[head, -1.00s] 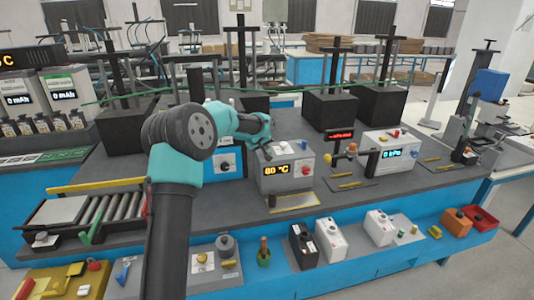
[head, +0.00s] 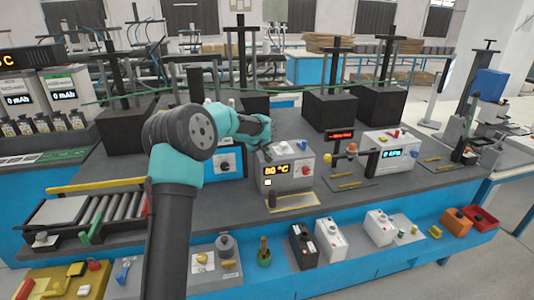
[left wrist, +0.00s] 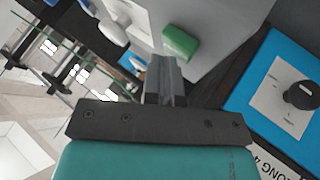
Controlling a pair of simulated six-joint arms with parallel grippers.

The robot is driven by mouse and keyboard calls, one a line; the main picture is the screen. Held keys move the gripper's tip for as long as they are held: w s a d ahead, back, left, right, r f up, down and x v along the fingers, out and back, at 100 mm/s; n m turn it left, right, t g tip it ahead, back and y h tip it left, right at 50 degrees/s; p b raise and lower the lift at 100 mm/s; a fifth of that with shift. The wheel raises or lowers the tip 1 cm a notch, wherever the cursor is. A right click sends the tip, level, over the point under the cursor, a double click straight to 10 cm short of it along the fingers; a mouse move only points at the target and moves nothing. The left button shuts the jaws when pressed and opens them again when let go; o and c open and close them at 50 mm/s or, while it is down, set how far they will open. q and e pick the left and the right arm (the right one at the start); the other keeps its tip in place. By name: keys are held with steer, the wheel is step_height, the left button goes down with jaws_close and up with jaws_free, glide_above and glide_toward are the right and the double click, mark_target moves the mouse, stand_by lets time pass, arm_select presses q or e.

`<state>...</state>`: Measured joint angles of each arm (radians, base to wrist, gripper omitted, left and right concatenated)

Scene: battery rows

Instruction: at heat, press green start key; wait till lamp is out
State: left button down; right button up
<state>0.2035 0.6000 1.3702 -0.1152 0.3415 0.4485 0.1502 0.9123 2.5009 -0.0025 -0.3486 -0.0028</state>
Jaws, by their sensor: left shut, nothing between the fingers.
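The grey heater box (head: 270,184) stands mid-table with a lit yellow display (head: 277,171) reading 80 °C. Below the display a small yellow lamp (head: 268,182) is lit. The red knob (head: 305,171) is on its front at the right. My left gripper (head: 267,149) is at the box's top left edge, pointing down at it. In the left wrist view the green start key (left wrist: 180,43) sits on the grey box, right at the shut fingertips (left wrist: 163,62). I cannot tell whether they touch. In the head view the key is hidden behind the gripper. My right gripper is not in view.
A blue panel with a black knob (head: 225,166) stands left of the heater box. A white box with a blue display (head: 391,153) stands to the right. A roller track (head: 100,212) is at the left. A lower shelf holds white bottles (head: 331,240).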

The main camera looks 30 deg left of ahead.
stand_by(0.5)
arm_select(q)
steer(key=shift+r, duration=0.8)
steer(key=shift+r, duration=0.1)
steer(key=shift+r, duration=2.4)
